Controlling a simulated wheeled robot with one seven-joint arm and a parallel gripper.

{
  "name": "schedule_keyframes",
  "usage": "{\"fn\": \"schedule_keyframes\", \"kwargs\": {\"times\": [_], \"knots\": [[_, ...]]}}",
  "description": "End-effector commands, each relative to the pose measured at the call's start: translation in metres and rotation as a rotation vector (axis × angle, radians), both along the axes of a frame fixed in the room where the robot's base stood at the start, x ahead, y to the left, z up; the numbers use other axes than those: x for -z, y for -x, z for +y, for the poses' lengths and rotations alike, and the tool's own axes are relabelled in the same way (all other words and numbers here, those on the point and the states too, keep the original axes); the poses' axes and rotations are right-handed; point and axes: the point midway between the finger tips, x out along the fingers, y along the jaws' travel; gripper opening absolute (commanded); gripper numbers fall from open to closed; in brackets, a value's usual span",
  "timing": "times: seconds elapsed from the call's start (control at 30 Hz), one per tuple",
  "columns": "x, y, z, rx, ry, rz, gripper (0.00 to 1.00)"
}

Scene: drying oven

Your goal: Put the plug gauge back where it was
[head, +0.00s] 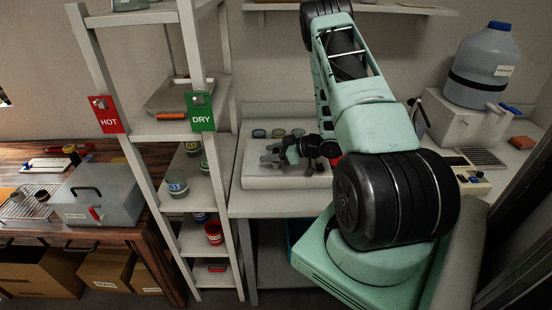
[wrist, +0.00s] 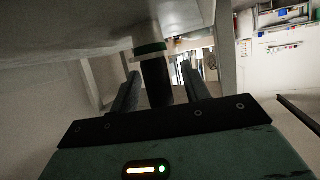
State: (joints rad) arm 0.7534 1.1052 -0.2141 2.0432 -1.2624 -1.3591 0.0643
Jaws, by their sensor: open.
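A dark cylinder with a green band and a pale end, which looks like the plug gauge (wrist: 154,75), shows in the wrist view between the two fingers of my gripper (wrist: 162,88). The fingers are apart on either side of it, and I cannot tell whether either touches it. In the head view my gripper (head: 277,152) is low over the white block (head: 262,181) on the bench. The gauge is too small to make out there, and its contact with the surface is unclear.
Several small coloured-top cups (head: 258,133) stand behind my gripper. A shelf rack with a red HOT sign (head: 106,114) and a green DRY sign (head: 201,111) rises on the left. A large blue jug (head: 484,68) stands at the right. The front bench strip (head: 270,205) is bare.

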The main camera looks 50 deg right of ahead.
Motion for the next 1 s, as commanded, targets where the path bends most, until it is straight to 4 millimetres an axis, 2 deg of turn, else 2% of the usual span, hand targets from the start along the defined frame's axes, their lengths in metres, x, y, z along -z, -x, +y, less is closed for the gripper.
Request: {"fn": "schedule_keyframes", "kwargs": {"times": [0.17, 0.33, 0.37, 0.77, 1.0], "knots": [[0.001, 0.0, 0.0, 0.0, 0.0, 0.0, 0.46], [0.0, 0.0, 0.0, 0.0, 0.0, 0.0, 0.02], [0.0, 0.0, 0.0, 0.0, 0.0, 0.0, 0.0], [-0.004, 0.0, 0.0, 0.001, 0.001, -0.001, 0.0], [-0.03, -0.001, 0.0, -0.001, 0.003, -0.003, 0.0]]}}
